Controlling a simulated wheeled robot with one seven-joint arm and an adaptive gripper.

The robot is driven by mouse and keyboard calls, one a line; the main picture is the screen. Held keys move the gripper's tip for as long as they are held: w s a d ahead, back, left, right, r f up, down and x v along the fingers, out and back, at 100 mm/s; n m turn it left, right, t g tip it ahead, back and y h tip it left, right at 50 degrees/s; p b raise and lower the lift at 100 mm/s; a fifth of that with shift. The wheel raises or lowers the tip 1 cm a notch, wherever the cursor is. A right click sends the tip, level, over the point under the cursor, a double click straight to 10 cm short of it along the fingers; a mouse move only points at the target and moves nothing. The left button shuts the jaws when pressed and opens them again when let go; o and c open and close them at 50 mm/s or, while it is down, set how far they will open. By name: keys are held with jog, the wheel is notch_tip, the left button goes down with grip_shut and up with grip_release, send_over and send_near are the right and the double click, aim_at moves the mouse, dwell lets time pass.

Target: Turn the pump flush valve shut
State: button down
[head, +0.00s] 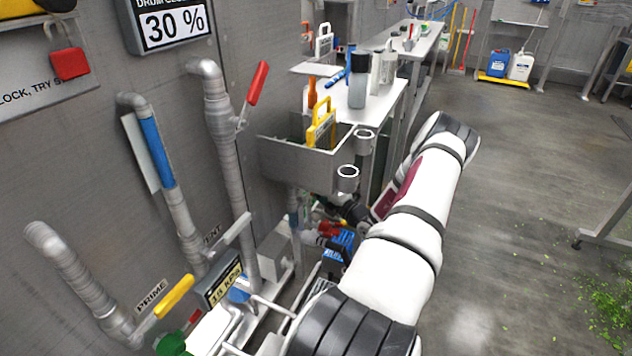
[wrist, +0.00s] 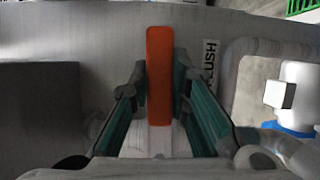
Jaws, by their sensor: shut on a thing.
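The flush valve's orange lever handle (wrist: 159,50) stands upright in the middle of the wrist view, its long side running up the picture. My gripper (wrist: 159,82) has its two green-lined fingers on either side of the handle, shut on it. The handle's lower end runs down to a pale valve body between the fingers. A wall label reading "USH" (wrist: 211,65), partly hidden, is just right of the handle. In the head view my white arm reaches down along the bench, and the gripper and the flush handle cannot be made out clearly there.
Grey pipes with a red lever (head: 257,83) and a yellow prime lever (head: 174,296) stand along the left wall. A grey bin (head: 290,163) with a yellow tag is above the pump area. A white fitting (wrist: 298,95) is right of my gripper.

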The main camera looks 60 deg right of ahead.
jog(key=shift+f+m, duration=0.3)
dwell(0.4)
jog(key=c, duration=1.5)
grip_release()
jog(key=shift+f, duration=0.1)
jog(key=shift+s, duration=0.15)
jog(key=v, duration=1.1)
jog(key=shift+s+a+r, duration=0.15)
jog(key=shift+s+r, duration=0.1)
jog(key=shift+s, duration=0.1)
